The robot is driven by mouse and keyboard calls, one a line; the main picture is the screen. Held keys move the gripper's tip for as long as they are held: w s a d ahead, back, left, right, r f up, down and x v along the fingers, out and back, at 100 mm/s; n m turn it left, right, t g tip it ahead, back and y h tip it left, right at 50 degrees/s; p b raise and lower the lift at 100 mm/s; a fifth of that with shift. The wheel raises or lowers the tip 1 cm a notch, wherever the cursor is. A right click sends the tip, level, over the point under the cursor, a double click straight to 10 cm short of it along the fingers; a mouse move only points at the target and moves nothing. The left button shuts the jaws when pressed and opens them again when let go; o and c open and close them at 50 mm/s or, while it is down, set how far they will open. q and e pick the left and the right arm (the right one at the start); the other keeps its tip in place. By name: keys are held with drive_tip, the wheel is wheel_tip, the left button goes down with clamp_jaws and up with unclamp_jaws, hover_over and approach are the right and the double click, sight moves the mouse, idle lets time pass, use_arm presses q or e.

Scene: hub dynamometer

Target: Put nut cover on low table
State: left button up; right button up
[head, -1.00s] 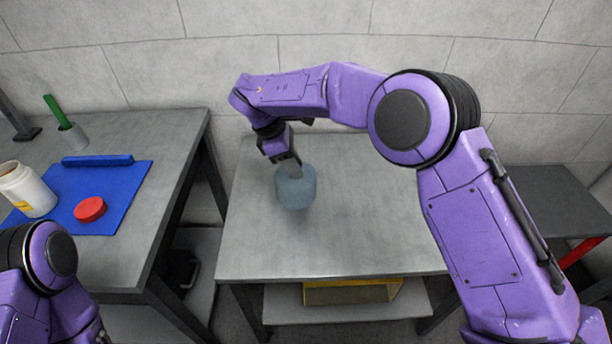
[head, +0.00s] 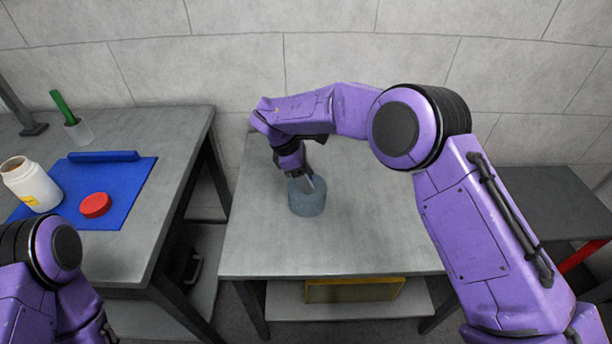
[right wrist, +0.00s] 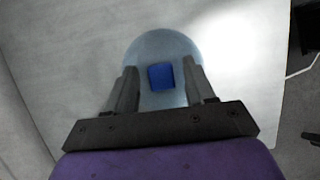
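The nut cover, a blue-grey rounded cup shape (head: 307,199), appears to stand upright on the grey table (head: 370,230) in the middle of the head view. In the right wrist view it is a pale round shape (right wrist: 160,48) with a small blue square block (right wrist: 160,77) at its centre. My right gripper (head: 304,181) points down at its top. Its two fingers (right wrist: 161,84) stand apart on either side of the blue block, with a gap visible on each side. My left arm shows at lower left; its gripper is not visible.
The left bench (head: 180,140) holds a blue mat (head: 125,195), a red disc (head: 95,205), a blue bar (head: 103,156), a white bottle (head: 33,187) and a cup with a green stick (head: 64,106). A darker table (head: 555,200) stands at right. The middle table is otherwise clear.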

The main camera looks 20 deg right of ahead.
drive_tip(key=shift+r, duration=0.1)
drive_tip(key=shift+r, duration=0.3)
drive_tip(key=v, duration=1.1)
drive_tip(key=shift+a+r, duration=0.25)
drive_tip(key=shift+a, duration=0.05)
